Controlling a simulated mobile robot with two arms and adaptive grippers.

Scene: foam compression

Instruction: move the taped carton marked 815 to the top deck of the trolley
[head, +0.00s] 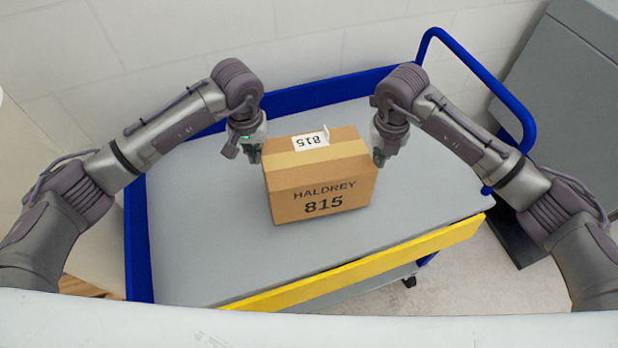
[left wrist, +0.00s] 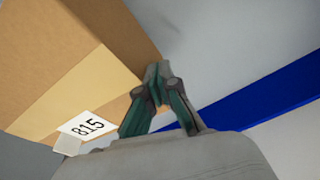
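The brown taped carton (head: 318,190), marked HALDREY 815, is upright over the middle of the grey top deck (head: 200,230) of the trolley. I cannot tell whether its base touches the deck. A white 815 label (head: 310,140) is on its top, and it also shows in the left wrist view (left wrist: 85,125). My left gripper (head: 256,154) is at the carton's left side, its fingertips (left wrist: 157,72) together close to the carton's edge with nothing between them. My right gripper (head: 377,158) is at the right side; its fingers are mostly hidden.
The trolley has a blue frame and a tall blue handle (head: 480,68) at the right. A yellow strip (head: 360,266) runs along its front edge. A grey cabinet (head: 565,80) stands to the right. The deck is bare around the carton.

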